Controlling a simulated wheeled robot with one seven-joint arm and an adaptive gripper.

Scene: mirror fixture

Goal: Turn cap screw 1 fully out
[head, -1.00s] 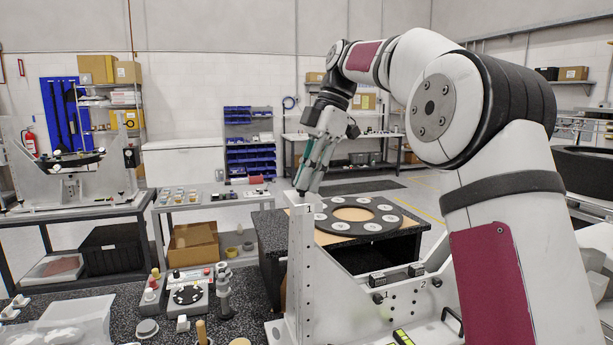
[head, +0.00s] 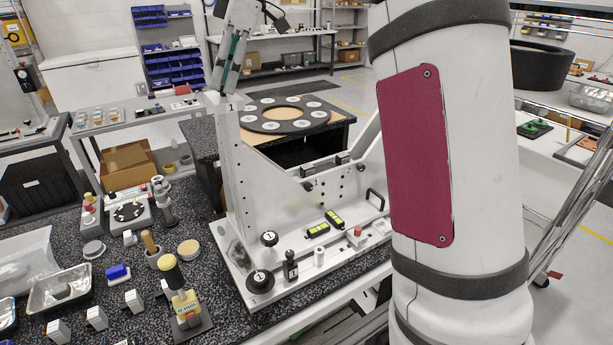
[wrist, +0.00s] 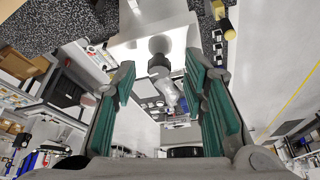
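The upright white fixture plate (head: 226,150) has a "1" label near its top corner. My gripper (head: 222,92) points down at that corner, and its teal-padded fingers stand apart. In the wrist view my gripper (wrist: 160,85) is open, with a grey round-headed part (wrist: 158,64) between and beyond the fingertips, in front of the white plate (wrist: 150,20). This part looks like cap screw 1, but I cannot be sure. I see no finger contact with it. In the head view the screw is too small or hidden to tell.
A black ring with white discs (head: 285,114) lies on a stand behind the fixture. Black knobs (head: 260,281) marked 1 stand on the fixture base. A yellow-handled tool (head: 178,290), a metal tray (head: 60,290) and small parts crowd the speckled bench to the left.

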